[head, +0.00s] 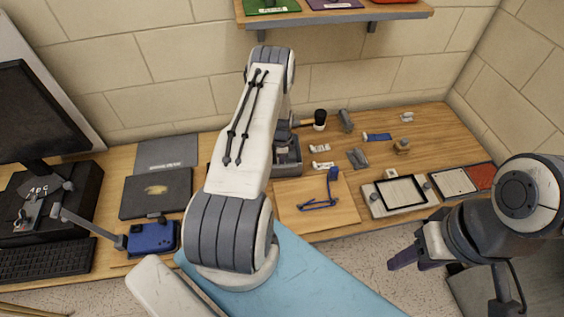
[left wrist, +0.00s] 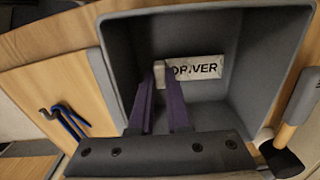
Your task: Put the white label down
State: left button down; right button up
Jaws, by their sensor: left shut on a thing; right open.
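A white label (left wrist: 195,69) with the word DRIVER on it is inside a grey bin (left wrist: 118,60) in the left wrist view. My left gripper (left wrist: 162,88) reaches into the bin with its purple fingers shut on the label's left end. I cannot tell whether the label touches the bin's floor. In the head view the grey bin (head: 290,170) is partly covered by my left arm, which hides the left gripper and the label. My right gripper (head: 405,256) is open and empty, over the floor in front of the table at the right.
A wooden board with a blue clamp (head: 333,188) lies in front of the bin. A black-headed mallet (head: 319,119) and small white pieces (head: 321,165) lie beside it. A framed tray (head: 402,192) stands farther right. A shelf (head: 335,17) hangs above.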

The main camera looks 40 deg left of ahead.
pick_arm(q)
jog(key=c, duration=1.2)
grip_release()
jog(key=shift+o, duration=0.2)
jog(key=shift+r+p, duration=0.65)
jog(key=shift+p, duration=0.15)
jog(key=shift+r, duration=0.35)
notch_tip(320, 180, up, 11)
jog(key=b, duration=0.3)
jog(key=shift+r, duration=0.15)
